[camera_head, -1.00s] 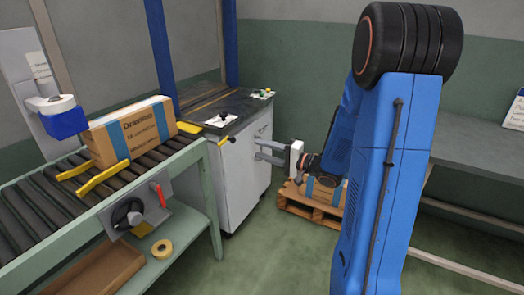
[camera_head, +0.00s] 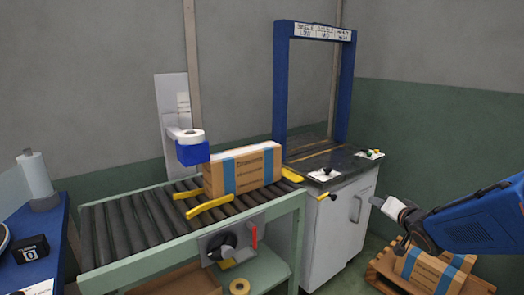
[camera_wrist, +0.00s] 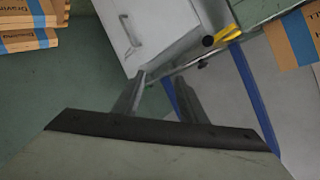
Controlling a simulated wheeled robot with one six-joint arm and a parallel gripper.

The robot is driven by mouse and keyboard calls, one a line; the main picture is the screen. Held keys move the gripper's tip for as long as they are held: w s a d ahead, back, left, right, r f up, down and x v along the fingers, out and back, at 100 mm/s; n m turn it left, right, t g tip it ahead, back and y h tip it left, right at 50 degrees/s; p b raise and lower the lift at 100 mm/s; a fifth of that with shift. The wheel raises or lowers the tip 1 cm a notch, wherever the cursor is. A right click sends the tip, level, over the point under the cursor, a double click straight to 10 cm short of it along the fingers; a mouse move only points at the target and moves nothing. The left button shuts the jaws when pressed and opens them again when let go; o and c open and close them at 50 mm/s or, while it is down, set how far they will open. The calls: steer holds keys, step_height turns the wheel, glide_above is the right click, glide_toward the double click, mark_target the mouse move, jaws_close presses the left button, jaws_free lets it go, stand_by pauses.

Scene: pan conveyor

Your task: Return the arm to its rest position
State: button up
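My arm (camera_head: 485,222) is blue and reaches in from the right edge of the head view. My gripper (camera_head: 377,201) points left, in front of the white cabinet, with nothing held. In the wrist view my gripper (camera_wrist: 158,84) shows two grey fingers set apart with an empty gap between them. Beyond the fingers are the white cabinet and the floor. The rest of my arm is cut off by the picture edge.
A cardboard box with blue bands (camera_head: 243,170) sits on the roller conveyor (camera_head: 120,235). The white cabinet (camera_head: 340,225) stands at its right end, under a blue frame (camera_head: 282,90). A wooden pallet (camera_head: 385,265) with boxes (camera_head: 432,270) lies below my arm.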

steer(key=s+a+n+g, duration=0.2)
steer(key=s+a+g, duration=0.1)
steer(key=s, duration=0.7)
steer(key=s+a+f+n+g, duration=0.1)
steer(key=s+a+n+g, duration=0.1)
steer(key=s, duration=0.9)
steer(key=s+a+f+n+g, duration=0.1)
steer(key=s+a+n+g, duration=0.2)
steer(key=s, duration=0.8)
steer(key=shift+s+a+f+g, duration=0.2)
steer(key=shift+a+g, duration=0.3)
steer(key=shift+a, duration=0.5)
